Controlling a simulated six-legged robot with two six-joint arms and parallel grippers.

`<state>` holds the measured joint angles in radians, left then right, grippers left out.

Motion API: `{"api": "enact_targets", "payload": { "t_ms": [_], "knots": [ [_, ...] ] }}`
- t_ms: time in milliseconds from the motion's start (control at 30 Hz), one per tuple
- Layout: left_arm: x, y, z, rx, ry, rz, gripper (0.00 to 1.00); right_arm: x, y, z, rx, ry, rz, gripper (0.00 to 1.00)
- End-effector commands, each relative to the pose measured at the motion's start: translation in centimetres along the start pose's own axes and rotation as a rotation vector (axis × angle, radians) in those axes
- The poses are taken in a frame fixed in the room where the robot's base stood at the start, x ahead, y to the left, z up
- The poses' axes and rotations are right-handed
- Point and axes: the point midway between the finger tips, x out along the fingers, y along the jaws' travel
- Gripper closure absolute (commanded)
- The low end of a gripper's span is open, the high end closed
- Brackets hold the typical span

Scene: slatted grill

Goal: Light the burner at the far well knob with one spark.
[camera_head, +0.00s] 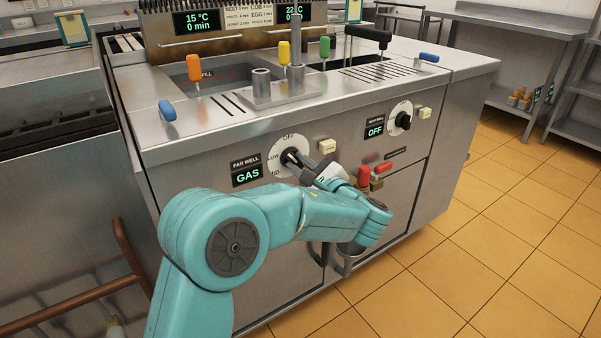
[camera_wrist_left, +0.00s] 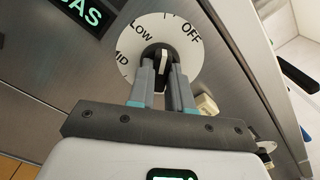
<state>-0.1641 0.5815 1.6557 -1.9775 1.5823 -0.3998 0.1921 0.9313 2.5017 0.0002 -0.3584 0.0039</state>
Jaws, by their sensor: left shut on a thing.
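The far well knob (camera_wrist_left: 158,55) is dark with a pale bar, on a white dial (camera_head: 277,151) marked OFF, LOW and MID on the front panel. My left gripper (camera_head: 293,157) is shut on this knob. In the wrist view its two grey fingers (camera_wrist_left: 165,73) stand on either side of the knob's bar. The exact setting is hard to read because the fingers cover part of the dial. The far well display (camera_head: 247,174) reads GAS. A cream button (camera_head: 327,146) sits right of the dial; it also shows in the wrist view (camera_wrist_left: 206,105).
Further right are a second knob (camera_head: 403,121), its display (camera_head: 375,128) reading OFF, and another cream button (camera_head: 424,112). Red-handled valves (camera_head: 364,175) sit below, close to my left arm. Colored handles and wells are on top. The tiled floor at right is clear.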

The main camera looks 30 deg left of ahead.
Motion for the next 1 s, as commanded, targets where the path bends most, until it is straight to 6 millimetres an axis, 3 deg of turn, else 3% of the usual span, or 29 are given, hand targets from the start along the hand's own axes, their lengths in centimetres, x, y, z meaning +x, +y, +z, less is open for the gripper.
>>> {"api": "enact_targets", "payload": {
  "t_ms": [733, 767, 800, 833, 1000],
  "knots": [
    [-0.13, 0.10, -0.25, -0.091, 0.005, 0.002, 1.00, 0.80, 0.44, -0.24, 0.006, 0.006, 0.001, 0.57],
    [-0.13, 0.10, -0.25, -0.091, 0.005, 0.002, 0.74, 0.81, 0.44, -0.24, 0.006, 0.006, 0.001, 0.57],
    [-0.13, 0.10, -0.25, -0.091, 0.005, 0.002, 0.61, 0.81, 0.44, -0.24, 0.006, 0.006, 0.001, 0.57],
    [-0.12, 0.09, -0.23, -0.091, 0.005, 0.002, 0.55, 0.81, 0.44, -0.24, 0.006, 0.006, 0.001, 0.57],
    [-0.07, 0.05, -0.14, -0.092, 0.003, 0.001, 0.55, 0.80, 0.43, -0.23, 0.006, 0.006, 0.001, 0.57]
  ]
}}
